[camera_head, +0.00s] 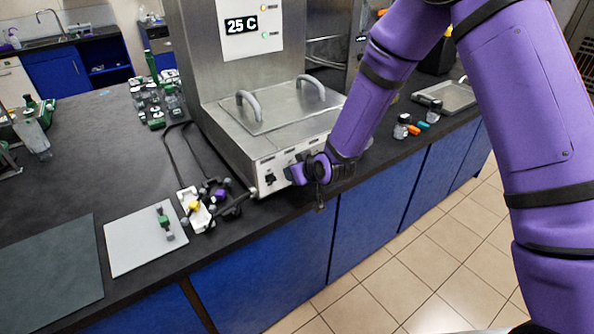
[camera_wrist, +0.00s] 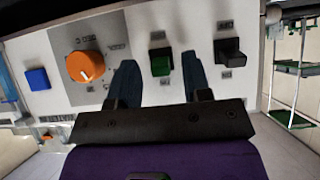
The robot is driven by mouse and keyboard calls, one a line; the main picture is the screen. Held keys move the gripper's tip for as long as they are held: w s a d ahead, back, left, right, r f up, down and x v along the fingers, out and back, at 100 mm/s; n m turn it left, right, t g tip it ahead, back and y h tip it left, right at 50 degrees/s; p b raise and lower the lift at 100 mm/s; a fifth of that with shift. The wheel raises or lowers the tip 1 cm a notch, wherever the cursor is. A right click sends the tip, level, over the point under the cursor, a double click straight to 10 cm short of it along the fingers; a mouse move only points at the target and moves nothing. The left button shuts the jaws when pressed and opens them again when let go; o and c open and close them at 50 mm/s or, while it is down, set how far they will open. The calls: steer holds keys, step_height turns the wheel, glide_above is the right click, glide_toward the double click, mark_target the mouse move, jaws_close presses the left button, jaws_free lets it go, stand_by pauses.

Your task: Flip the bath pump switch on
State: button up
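The metal bath (camera_head: 250,140) stands on the dark bench, with its control panel on the front face. In the wrist view, the panel (camera_wrist: 108,25) carries a blue button (camera_wrist: 37,79), an orange knob (camera_wrist: 85,66), a green switch (camera_wrist: 160,61) and a black switch (camera_wrist: 229,51). The small labels are too blurred to read, so I cannot tell which switch is the pump's. My gripper (camera_wrist: 159,72) is open, its two fingers on either side of the green switch; contact is unclear. In the head view my gripper (camera_head: 294,173) is at the panel, right of a black switch (camera_head: 270,179).
The bath's lid has two handles, and a display (camera_head: 241,25) above reads 25 C. A white tray (camera_head: 125,240) and small clutter (camera_head: 196,205) lie left of the bath. Small bottles (camera_head: 401,127) and a metal tray (camera_head: 457,97) are right. The floor in front is clear.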

steer(key=v, duration=1)
steer(key=shift+s+r, duration=0.25)
steer(key=shift+s, duration=0.05)
steer(key=shift+d, duration=0.15)
steer(key=s+d+r+m+g+h, duration=0.1)
steer(key=s+d+r+m+h, duration=0.15)
steer(key=d+r, duration=0.55)
steer(key=s+d+r+m+h, duration=0.15)
steer(key=s+d+r, duration=0.25)
steer(key=d+r, duration=0.45)
steer(key=s+d+r+m, duration=0.1)
steer(key=s+d+r, duration=0.1)
steer(key=s, duration=0.4)
steer(key=s+d+r+m+g+h, duration=0.1)
steer(key=s+d+r, duration=0.2)
steer(key=s+r, duration=0.2)
steer(key=s+d+r+g+h, duration=0.1)
steer(key=s+d+r, duration=0.1)
steer(key=s, duration=0.7)
steer(key=shift+s+d+r+m, duration=0.25)
steer(key=shift+d+r+m, duration=0.15)
steer(key=shift+r, duration=0.5)
